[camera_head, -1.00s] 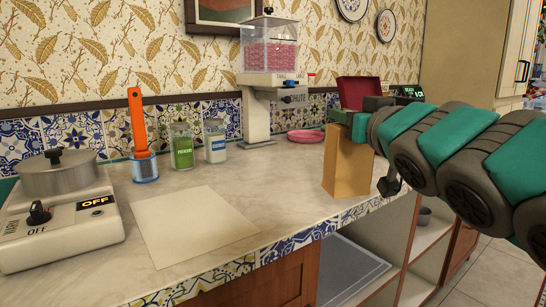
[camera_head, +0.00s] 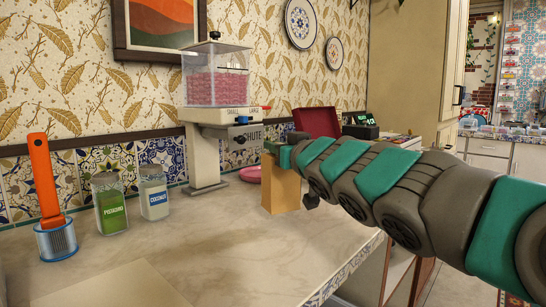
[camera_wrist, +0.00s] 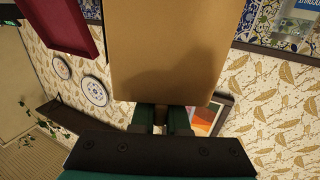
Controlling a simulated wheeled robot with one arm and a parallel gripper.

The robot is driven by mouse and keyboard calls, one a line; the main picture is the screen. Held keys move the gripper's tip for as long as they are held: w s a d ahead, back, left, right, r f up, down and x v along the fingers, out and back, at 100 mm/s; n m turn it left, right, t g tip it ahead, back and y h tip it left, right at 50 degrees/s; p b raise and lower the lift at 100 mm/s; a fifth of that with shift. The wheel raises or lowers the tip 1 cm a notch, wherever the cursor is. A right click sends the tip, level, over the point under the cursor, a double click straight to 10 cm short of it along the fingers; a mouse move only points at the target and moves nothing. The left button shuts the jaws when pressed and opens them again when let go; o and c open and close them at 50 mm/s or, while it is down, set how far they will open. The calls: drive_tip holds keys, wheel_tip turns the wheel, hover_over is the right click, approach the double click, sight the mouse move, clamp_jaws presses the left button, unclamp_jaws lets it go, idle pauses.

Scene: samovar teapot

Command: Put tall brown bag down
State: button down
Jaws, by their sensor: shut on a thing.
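The tall brown bag (camera_head: 281,190) is upright at the counter's right part in the head view. My gripper (camera_head: 277,152) is shut on its top edge. In the wrist view the bag (camera_wrist: 165,50) fills the upper middle, and my gripper's fingers (camera_wrist: 160,115) meet its edge. The bag's base appears at or just above the counter (camera_head: 190,245); I cannot tell if it touches.
A dispenser (camera_head: 217,95) with pink contents stands behind the bag, with a pink dish (camera_head: 250,174) beside it. A dark red open box (camera_head: 316,122) is behind my gripper. Two jars (camera_head: 110,205) and an orange-handled tool (camera_head: 45,180) stand left. The middle counter is clear.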

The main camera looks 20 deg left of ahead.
drive_tip(key=w+a+f, duration=0.2)
drive_tip(key=w+f, duration=0.2)
drive_tip(key=w, duration=0.2)
drive_tip(key=shift+a, duration=0.15)
idle(0.4)
drive_tip(key=shift+w, duration=0.1)
drive_tip(key=shift+f, duration=0.1)
drive_tip(key=c, duration=1.4)
unclamp_jaws()
drive_tip(key=shift+f, duration=0.1)
drive_tip(key=o, duration=0.5)
drive_tip(key=shift+c, duration=0.2)
